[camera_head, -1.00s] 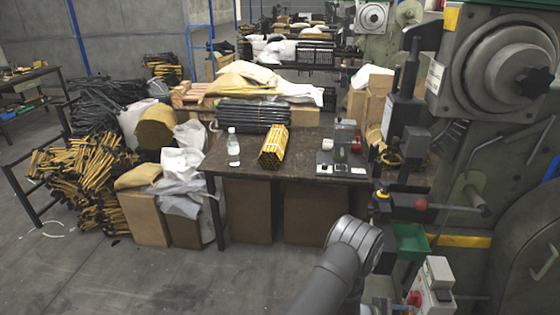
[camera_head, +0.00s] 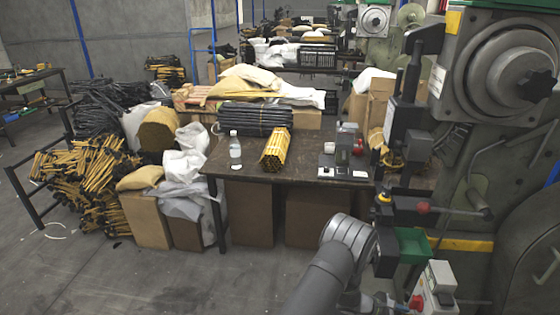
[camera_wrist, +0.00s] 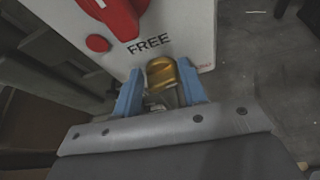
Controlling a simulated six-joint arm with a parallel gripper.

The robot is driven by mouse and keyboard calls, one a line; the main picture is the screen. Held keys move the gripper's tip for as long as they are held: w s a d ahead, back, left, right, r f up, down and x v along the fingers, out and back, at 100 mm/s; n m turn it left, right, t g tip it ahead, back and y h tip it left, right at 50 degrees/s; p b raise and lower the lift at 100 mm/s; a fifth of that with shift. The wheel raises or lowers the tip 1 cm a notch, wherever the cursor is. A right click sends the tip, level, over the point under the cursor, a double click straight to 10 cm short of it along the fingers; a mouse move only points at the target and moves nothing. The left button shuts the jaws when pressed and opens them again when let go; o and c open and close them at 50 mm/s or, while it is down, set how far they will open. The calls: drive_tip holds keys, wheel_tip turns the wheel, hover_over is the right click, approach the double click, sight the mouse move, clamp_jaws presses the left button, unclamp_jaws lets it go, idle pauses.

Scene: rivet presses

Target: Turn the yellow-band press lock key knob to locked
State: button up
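The press's white control box (camera_head: 438,289) is at lower right in the head view. In the wrist view, the box face (camera_wrist: 192,30) carries a red knob (camera_wrist: 115,14), a red button (camera_wrist: 97,43) and the printed word FREE (camera_wrist: 148,44). A brass knob (camera_wrist: 161,71) stands just below the word. My gripper (camera_wrist: 160,90) has its two blue fingers spread on either side of the brass knob. A narrow gap shows on the knob's left; contact on its right is unclear. The knob's lower part is partly hidden by the gripper.
The press body (camera_head: 465,190) rises close on the right. A work table (camera_head: 300,165) with a bottle (camera_head: 235,150) stands behind. Floor at lower left is clear.

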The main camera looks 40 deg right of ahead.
drive_tip(key=shift+o, duration=0.4)
drive_tip(key=o, duration=0.4)
drive_tip(key=w+a+f+n+g+h, duration=0.2)
drive_tip(key=w+a+n+g+h, duration=0.15)
drive_tip(key=w+a, duration=0.85)
drive_tip(key=x, duration=1.6)
drive_tip(key=shift+s+d+f+y, duration=0.2)
drive_tip(key=shift+s+f+y, duration=0.15)
drive_tip(key=shift+s+f, duration=0.1)
drive_tip(key=c, duration=0.9)
drive_tip(key=shift+m, duration=1.45)
drive_tip(key=shift+c, duration=0.5)
